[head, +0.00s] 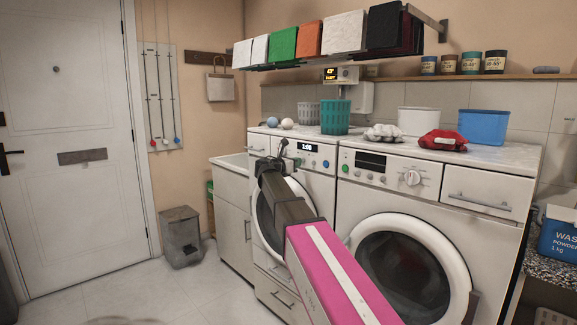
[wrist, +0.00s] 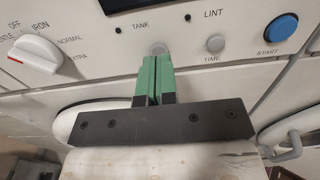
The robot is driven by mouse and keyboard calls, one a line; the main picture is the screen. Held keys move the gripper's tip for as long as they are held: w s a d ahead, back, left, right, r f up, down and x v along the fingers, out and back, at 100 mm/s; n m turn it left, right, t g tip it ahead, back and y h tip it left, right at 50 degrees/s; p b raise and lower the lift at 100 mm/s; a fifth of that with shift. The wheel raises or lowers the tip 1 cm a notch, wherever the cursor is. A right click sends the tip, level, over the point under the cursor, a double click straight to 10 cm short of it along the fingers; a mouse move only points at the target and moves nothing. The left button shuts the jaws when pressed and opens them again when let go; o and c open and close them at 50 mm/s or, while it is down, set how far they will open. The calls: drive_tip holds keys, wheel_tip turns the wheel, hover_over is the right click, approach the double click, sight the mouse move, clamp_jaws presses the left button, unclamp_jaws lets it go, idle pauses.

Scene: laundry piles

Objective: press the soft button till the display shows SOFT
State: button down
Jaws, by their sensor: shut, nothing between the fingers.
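My gripper (wrist: 158,62) is shut and empty, its green fingers together. It also shows in the head view (head: 294,161) at the control panel of the left machine (head: 318,185). In the wrist view the fingertips are at a round grey button (wrist: 160,47), partly covering it. Its label is hidden, and I cannot tell whether the tips touch it. To its right are a grey TIME button (wrist: 216,43) and a blue START button (wrist: 281,27). The display (head: 308,147) appears to read 1:08; only its dark lower edge (wrist: 130,4) shows in the wrist view.
A white knob (wrist: 36,52) marked OFF, IRON, NORMAL and EXTRA is left of the fingers. TANK and LINT lamps sit above the buttons. The right machine (head: 400,195) stands alongside. Baskets and cloths lie on top, below a shelf of folded laundry (head: 345,32).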

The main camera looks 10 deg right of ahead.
drive_tip(key=shift+w+d, duration=0.45)
drive_tip(key=shift+d, duration=0.15)
